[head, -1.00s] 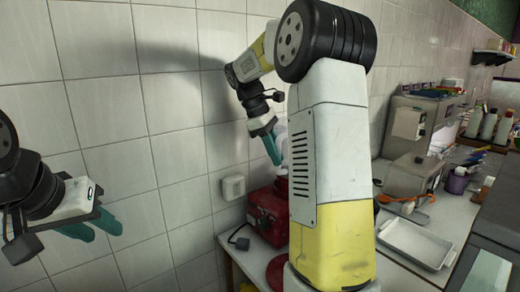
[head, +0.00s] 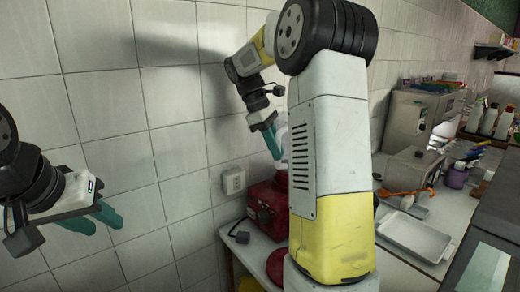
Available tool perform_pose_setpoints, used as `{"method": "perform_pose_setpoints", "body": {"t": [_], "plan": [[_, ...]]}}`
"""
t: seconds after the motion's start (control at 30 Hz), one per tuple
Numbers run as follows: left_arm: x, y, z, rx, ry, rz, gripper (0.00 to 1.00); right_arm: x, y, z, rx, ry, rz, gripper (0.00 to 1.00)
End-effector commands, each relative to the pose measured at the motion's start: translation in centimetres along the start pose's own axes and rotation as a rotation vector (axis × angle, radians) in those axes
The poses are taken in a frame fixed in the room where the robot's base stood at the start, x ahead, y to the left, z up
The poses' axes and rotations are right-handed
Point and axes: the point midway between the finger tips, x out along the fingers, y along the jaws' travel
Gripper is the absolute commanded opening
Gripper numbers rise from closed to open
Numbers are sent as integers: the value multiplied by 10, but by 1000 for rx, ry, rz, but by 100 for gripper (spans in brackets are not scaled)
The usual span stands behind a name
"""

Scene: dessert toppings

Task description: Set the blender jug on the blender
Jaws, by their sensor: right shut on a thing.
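The red blender base (head: 262,207) stands on the counter against the tiled wall, partly hidden behind my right arm. My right gripper (head: 273,146) is above it and points down. It is shut on a pale, see-through thing, which looks like the blender jug (head: 283,136). Most of the jug is hidden behind my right arm, so I cannot tell whether it touches the base. My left gripper (head: 98,220) is empty at the far left, in front of the wall, with its teal fingers apart.
A dark plug (head: 240,237) lies on the counter left of the base, below a wall socket (head: 233,181). A round red thing (head: 275,267) lies in front of the base, partly hidden. A white tray (head: 416,238), an orange-handled utensil (head: 402,193) and bottles (head: 488,120) are at the right.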

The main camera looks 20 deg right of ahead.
Motion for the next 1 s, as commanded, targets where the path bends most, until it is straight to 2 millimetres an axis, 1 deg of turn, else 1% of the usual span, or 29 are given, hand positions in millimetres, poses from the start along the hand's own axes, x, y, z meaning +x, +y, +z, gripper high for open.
{"method": "perform_pose_setpoints", "body": {"t": [0.37, 0.97, 1.0], "plan": [[0, 0, 0, 0, 0, 0, 36, 0, 1, 0, 2, 0, 3, 0], [0, 0, 0, 0, 0, 0, 36, 10, 0, -4, 2, 0, 3, 0], [0, 0, 0, 0, 0, 0, 36, 9, 0, -4, 2, 0, 4, 25]]}}
